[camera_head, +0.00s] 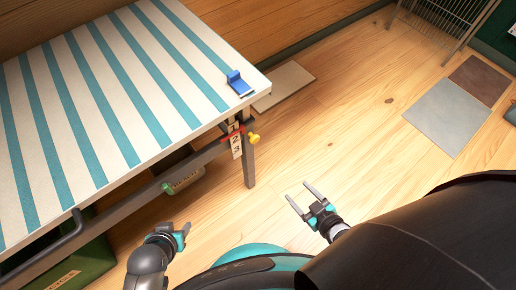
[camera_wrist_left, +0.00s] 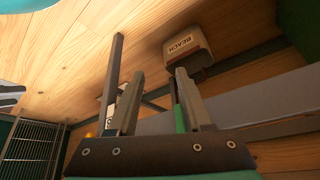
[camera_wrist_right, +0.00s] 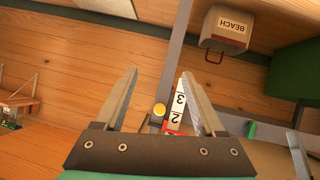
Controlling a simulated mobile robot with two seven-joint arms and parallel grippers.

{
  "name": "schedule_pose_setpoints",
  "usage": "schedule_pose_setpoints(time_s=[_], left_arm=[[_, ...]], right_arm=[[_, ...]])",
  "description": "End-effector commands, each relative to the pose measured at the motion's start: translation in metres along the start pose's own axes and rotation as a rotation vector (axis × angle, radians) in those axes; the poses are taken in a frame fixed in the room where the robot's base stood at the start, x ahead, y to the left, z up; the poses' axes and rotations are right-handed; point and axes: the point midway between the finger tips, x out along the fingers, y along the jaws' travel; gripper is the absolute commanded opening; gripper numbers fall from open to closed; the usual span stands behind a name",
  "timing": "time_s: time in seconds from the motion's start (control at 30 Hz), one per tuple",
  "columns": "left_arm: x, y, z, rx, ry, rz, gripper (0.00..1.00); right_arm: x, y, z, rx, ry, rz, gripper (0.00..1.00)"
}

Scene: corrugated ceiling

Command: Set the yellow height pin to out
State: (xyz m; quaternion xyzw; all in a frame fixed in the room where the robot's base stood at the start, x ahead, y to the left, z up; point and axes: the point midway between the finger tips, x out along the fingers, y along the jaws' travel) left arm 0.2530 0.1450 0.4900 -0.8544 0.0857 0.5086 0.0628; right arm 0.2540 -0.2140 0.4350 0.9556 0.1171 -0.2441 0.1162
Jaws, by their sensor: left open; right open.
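The yellow height pin (camera_head: 254,138) sticks out sideways from the table leg, beside a white number plate (camera_head: 236,146) showing 2 and 3 and a red marker. In the right wrist view the yellow pin (camera_wrist_right: 159,109) and number plate (camera_wrist_right: 179,103) show between and beyond the fingers. My right gripper (camera_head: 297,195) is open and empty, below and right of the pin, apart from it. My left gripper (camera_head: 185,233) is at the lower left, below the table's front rail, with open fingers in the left wrist view (camera_wrist_left: 156,90). How far the pin is pulled cannot be told.
The striped table (camera_head: 110,90) fills the upper left, with a blue object (camera_head: 238,84) on its corner. A dark rail and crank handle (camera_head: 66,232) run along its front.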

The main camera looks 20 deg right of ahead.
Motion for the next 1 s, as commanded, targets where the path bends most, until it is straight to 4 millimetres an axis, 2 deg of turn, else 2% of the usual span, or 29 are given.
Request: schedule_pose_setpoints(time_s=[0.07,0.23,0.4,0.5,0.73,1.0], left_arm=[[-0.009,0.005,-0.017,-0.002,0.043,0.009,0.50],[-0.044,0.014,-0.048,-0.005,0.116,0.025,0.50],[-0.076,0.018,-0.067,-0.008,0.169,0.036,0.50],[-0.088,0.019,-0.072,-0.009,0.185,0.040,0.50],[-0.095,0.023,-0.078,-0.009,0.221,0.049,0.50],[-0.087,0.037,-0.090,-0.010,0.349,0.085,0.50]], right_arm=[[0.007,-0.002,-0.009,-0.015,0.101,-0.007,0.71],[0.008,-0.003,-0.040,-0.043,0.306,-0.021,0.71],[0.002,-0.006,-0.062,-0.063,0.455,-0.035,0.71],[-0.001,-0.007,-0.071,-0.068,0.507,-0.040,0.71],[0.003,-0.008,-0.081,-0.071,0.541,-0.043,0.71],[0.032,-0.010,-0.098,-0.071,0.541,-0.043,0.71]])
